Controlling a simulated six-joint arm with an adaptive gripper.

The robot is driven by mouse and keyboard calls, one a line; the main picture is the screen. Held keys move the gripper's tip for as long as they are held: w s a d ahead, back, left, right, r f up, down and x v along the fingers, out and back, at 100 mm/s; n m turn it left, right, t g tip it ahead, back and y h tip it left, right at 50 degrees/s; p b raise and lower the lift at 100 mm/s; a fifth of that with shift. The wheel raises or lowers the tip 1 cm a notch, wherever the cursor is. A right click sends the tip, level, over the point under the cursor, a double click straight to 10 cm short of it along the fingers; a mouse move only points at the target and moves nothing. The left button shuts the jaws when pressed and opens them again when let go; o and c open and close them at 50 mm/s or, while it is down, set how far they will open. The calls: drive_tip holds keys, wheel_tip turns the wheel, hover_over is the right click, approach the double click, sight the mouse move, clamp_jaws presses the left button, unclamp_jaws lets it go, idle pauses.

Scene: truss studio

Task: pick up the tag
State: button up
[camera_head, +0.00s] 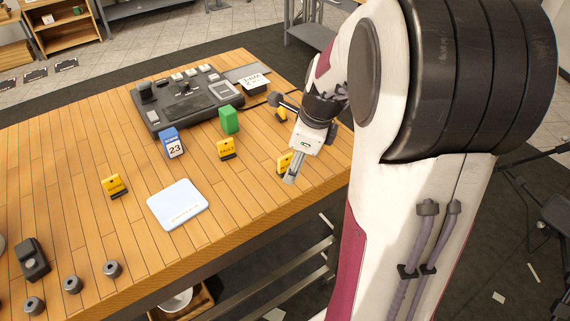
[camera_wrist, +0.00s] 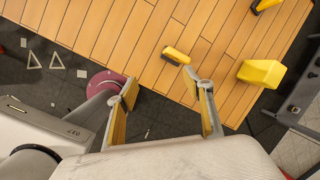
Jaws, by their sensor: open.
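Several yellow tags with dark bases stand on the wooden table; I cannot tell which one the task means. One tag (camera_head: 283,162) is beside my gripper (camera_head: 291,179), partly hidden by it. Another tag (camera_head: 226,148) stands to its left, and one (camera_head: 115,185) is further left. A yellow piece (camera_head: 281,114) shows behind my wrist. In the wrist view my gripper (camera_wrist: 160,84) is open, with nothing between its fingers. A yellow tag (camera_wrist: 176,54) is just beyond the fingertips, apart from them.
A blue calendar block (camera_head: 172,144), a green block (camera_head: 229,119) and a dark console (camera_head: 188,100) are on the table (camera_head: 75,150). A white pad (camera_head: 178,204) lies near the front edge. A larger yellow block (camera_wrist: 261,73) is at right in the wrist view.

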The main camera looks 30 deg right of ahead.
sight(287, 160)
drive_tip(key=shift+w+d+r+m+t, duration=0.2)
drive_tip(key=shift+w+m, duration=0.25)
drive_tip(key=shift+m, duration=0.9)
drive_tip(key=shift+w+d+r+m+t, duration=0.2)
drive_tip(key=shift+w+m, duration=0.3)
drive_tip(key=shift+m, duration=0.9)
drive_tip(key=shift+w+d+r+m+t, duration=0.1)
drive_tip(key=shift+w+d+r+m, duration=0.25)
drive_tip(key=shift+m, duration=1)
drive_tip(key=shift+w+a+f, duration=0.1)
drive_tip(key=shift+a+f, duration=0.05)
drive_tip(key=shift+x, duration=1.25)
drive_tip(key=shift+f, duration=0.1)
drive_tip(key=shift+x, duration=2.45)
drive_tip(key=c, duration=1)
